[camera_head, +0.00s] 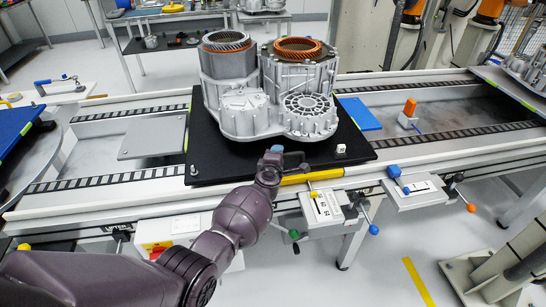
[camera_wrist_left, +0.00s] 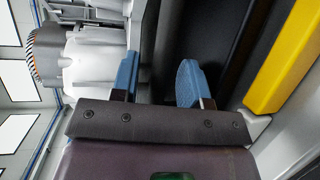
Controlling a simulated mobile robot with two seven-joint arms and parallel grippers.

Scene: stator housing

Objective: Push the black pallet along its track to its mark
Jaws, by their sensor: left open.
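The black pallet (camera_head: 205,160) lies flat across the two rails of the track (camera_head: 90,180), near the middle in the head view. A grey metal housing (camera_head: 255,115) with two round openings stands on it. My left gripper (camera_head: 275,153) is at the pallet's front edge, in front of the housing. Its blue fingers also show in the left wrist view (camera_wrist_left: 158,80), apart with nothing gripped between them. Dark pallet surface (camera_wrist_left: 215,30) shows beyond them there. I cannot tell whether the fingers touch the pallet. My right gripper is out of view.
A yellow bar (camera_head: 312,175) runs along the front rail by my gripper. A grey plate (camera_head: 155,138) lies on the track to the left, a blue plate (camera_head: 358,113) to the right. A device with an orange top (camera_head: 409,108) stands between the rails further right. Levered boxes (camera_head: 328,207) hang in front.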

